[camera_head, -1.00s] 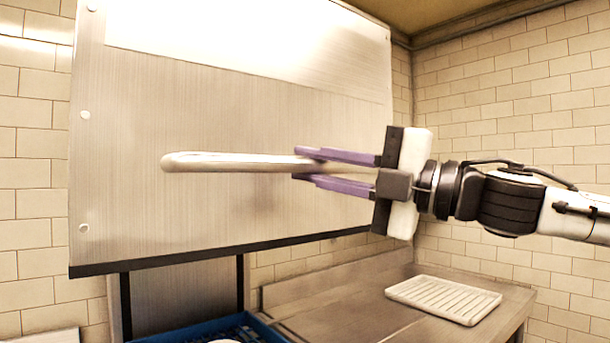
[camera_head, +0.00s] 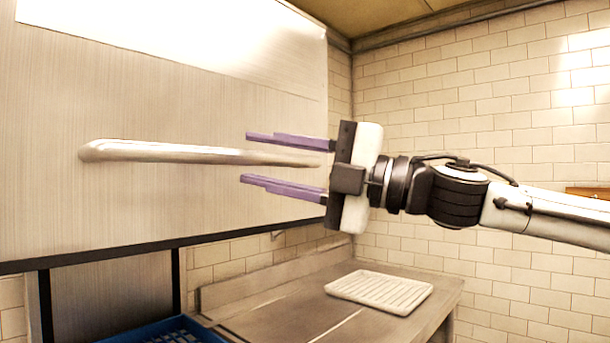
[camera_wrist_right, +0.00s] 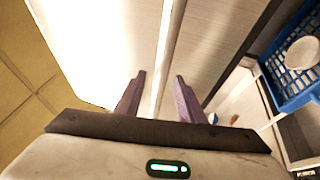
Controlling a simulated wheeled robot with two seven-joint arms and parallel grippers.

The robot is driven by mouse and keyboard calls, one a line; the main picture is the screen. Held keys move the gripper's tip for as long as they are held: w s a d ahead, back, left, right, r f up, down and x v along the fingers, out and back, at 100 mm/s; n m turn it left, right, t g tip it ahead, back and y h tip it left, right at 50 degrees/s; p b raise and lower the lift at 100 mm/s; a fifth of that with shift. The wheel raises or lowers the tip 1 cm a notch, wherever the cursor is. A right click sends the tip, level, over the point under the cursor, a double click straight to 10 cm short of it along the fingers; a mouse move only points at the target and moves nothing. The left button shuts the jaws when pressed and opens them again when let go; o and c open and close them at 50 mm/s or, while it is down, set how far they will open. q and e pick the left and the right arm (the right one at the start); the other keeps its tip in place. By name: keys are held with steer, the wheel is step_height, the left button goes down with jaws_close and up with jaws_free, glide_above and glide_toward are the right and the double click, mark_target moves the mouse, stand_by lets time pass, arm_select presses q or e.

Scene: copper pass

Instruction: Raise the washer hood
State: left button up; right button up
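The washer hood (camera_head: 150,90) is a large brushed-metal box at the left of the head view, with its lower edge raised above the washer opening. A long horizontal bar handle (camera_head: 170,153) runs across its front. My right gripper (camera_head: 245,158) is open, one purple finger above the bar and one below, with gaps to both. In the right wrist view the bar (camera_wrist_right: 163,60) passes between the spread fingers (camera_wrist_right: 159,82). My left gripper is not in view.
A blue rack (camera_head: 165,331) sits below the hood; in the wrist view it (camera_wrist_right: 285,82) holds a pale round dish (camera_wrist_right: 302,53). A white ribbed tray (camera_head: 380,291) lies on the metal counter (camera_head: 290,308) to the right. Tiled walls stand behind.

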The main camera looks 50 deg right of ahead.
steer(key=b+v, duration=0.2)
steer(key=v, duration=0.5)
steer(key=shift+s, duration=0.2)
steer(key=shift+d, duration=0.1)
